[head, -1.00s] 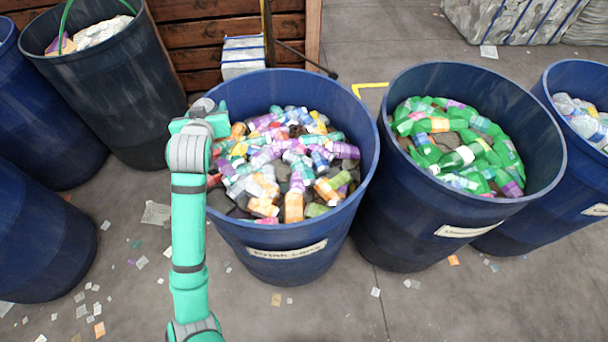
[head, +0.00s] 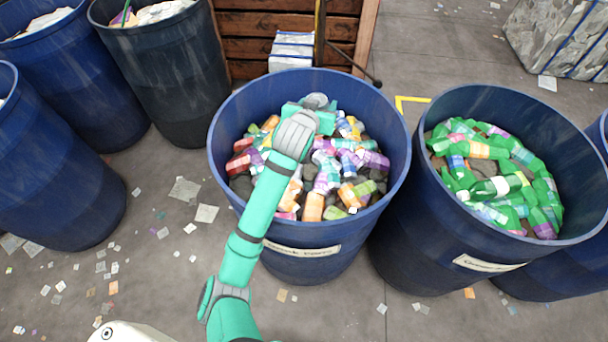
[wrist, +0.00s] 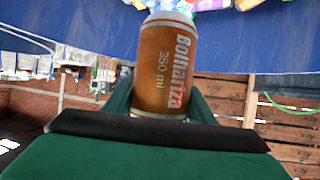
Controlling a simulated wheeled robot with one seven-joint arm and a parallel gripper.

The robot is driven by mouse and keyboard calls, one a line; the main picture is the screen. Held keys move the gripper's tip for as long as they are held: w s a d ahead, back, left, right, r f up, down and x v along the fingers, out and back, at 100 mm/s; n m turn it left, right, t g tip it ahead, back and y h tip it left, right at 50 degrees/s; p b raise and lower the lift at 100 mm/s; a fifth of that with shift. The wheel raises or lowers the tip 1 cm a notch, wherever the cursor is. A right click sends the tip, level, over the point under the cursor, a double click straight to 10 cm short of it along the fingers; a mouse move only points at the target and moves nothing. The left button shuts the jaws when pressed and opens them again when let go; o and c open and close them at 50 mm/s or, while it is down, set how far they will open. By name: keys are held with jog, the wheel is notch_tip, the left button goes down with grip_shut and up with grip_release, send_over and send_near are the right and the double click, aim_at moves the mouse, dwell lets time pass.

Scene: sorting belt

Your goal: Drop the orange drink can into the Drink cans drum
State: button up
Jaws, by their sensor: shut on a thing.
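The orange drink can (wrist: 165,68), printed with white lettering and "350 ml", is between the fingers of my gripper (wrist: 160,98) in the wrist view. My gripper is shut on it. In the head view my gripper (head: 312,115) is over the Drink cans drum (head: 295,268), inside its rim toward the back. The can is hidden there behind my wrist. The drum is blue, with a white label on its front, and holds many colourful cans. Its blue wall (wrist: 265,45) also shows in the wrist view.
A blue drum of green bottles (head: 425,255) stands close on the right. A dark drum (head: 180,85) and more blue drums (head: 50,170) stand at left. A wooden crate wall (head: 260,40) is behind. Scraps litter the floor.

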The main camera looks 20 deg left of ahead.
jog(key=shift+f, duration=1.7)
jog(key=o, duration=1.1)
jog(key=shift+s, duration=0.15)
jog(key=a+v, duration=0.1)
jog(key=v, duration=0.9)
jog(key=shift+s+d+r, duration=0.2)
jog(key=shift+d, duration=0.3)
